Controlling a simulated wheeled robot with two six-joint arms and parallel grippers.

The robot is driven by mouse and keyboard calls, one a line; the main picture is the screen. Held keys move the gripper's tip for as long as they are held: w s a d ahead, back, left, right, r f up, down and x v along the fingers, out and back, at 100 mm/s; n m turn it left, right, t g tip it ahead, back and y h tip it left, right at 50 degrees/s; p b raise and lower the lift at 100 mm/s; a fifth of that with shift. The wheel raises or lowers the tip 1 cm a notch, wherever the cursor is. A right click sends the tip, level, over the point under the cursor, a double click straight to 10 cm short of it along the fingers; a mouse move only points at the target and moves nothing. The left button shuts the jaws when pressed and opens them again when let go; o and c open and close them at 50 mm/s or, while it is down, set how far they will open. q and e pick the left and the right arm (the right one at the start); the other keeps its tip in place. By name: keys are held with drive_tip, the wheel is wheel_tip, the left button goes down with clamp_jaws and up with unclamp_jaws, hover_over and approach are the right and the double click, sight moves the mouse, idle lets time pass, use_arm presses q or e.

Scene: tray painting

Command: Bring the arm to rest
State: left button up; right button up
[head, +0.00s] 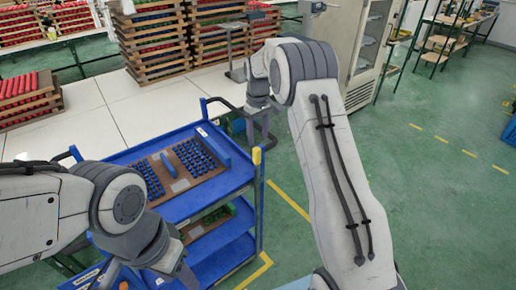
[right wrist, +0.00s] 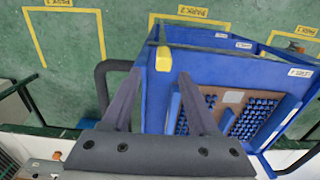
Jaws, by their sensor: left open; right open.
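My right gripper (right wrist: 158,76) is open and empty in the right wrist view, its two dark fingers spread apart. A yellow corner cap (right wrist: 163,58) of the blue cart shows beyond the gap between the fingertips. In the head view the right gripper (head: 262,124) hangs from the bent right arm, near the cart's far right corner. My left arm comes in from the left and bends down over the cart's near left side. The left gripper (head: 187,274) shows only partly at the bottom edge, dark and open.
The blue cart (head: 232,184) stands below both arms. Its top holds a brown board (head: 188,197) with rows of small blue parts and a blue bar (head: 213,148). Stacked wooden trays (head: 155,45) and a cabinet (head: 368,45) stand behind. Green floor is free at right.

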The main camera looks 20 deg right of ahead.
drive_tip(key=shift+r, duration=0.65)
drive_tip(key=shift+s+a+r, duration=0.1)
drive_tip(key=shift+a+r, duration=0.05)
drive_tip(key=shift+a, duration=0.15)
drive_tip(key=s+a+r+n, duration=0.1)
drive_tip(key=s+a+r, duration=0.3)
drive_tip(key=s+a, duration=0.5)
drive_tip(key=s+a+r+n, duration=0.1)
drive_tip(key=s+a+r, duration=0.2)
drive_tip(key=s+a, duration=0.5)
drive_tip(key=s+a+f+n+y, duration=0.1)
drive_tip(key=s+f, duration=0.1)
drive_tip(key=s, duration=2)
drive_tip(key=shift+s+a+f+n, duration=0.15)
drive_tip(key=shift+s+a+n, duration=0.05)
drive_tip(key=shift+n, duration=0.1)
